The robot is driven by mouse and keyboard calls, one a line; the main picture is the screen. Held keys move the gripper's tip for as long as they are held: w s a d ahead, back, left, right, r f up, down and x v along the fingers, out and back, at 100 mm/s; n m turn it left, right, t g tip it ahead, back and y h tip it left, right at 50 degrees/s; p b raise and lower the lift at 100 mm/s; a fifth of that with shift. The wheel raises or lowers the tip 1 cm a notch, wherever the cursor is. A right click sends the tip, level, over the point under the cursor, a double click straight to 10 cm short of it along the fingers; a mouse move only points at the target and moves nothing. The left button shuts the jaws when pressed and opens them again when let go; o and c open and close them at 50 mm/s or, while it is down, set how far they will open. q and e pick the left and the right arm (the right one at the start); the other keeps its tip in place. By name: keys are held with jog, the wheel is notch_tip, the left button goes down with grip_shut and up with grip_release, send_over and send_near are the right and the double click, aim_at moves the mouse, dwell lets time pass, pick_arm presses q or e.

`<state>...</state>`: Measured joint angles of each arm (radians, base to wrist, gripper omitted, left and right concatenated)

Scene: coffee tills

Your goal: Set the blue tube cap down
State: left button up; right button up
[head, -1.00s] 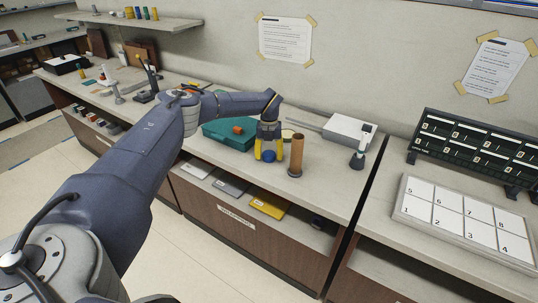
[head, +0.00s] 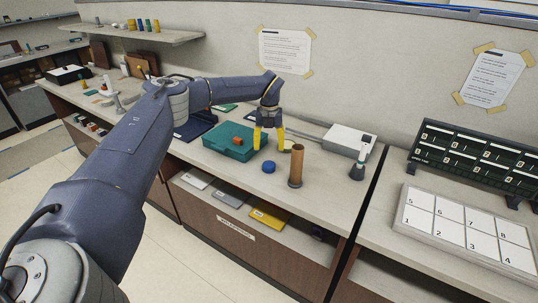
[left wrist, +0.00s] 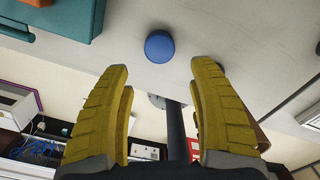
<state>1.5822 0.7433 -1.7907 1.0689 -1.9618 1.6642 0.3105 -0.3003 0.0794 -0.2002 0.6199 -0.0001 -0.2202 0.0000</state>
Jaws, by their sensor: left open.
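The blue tube cap (head: 269,167) lies on the counter, between the teal case and the upright brown tube (head: 296,165). It also shows in the left wrist view (left wrist: 159,46), beyond the fingertips and apart from them. My left gripper (head: 268,148) is open and empty, raised above the counter just behind the cap, with its yellow fingers pointing down. In the left wrist view its two fingers (left wrist: 158,68) stand wide apart. My right gripper is in neither view.
A teal case (head: 231,142) with an orange thing on it stands left of the cap. A white box (head: 349,141) and a small dark stand (head: 358,170) are to the right. A numbered white board (head: 468,232) lies on the right counter. Counter space in front of the cap is clear.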

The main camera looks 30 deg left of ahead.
pick_arm(q)
jog(key=shift+r, duration=1.1)
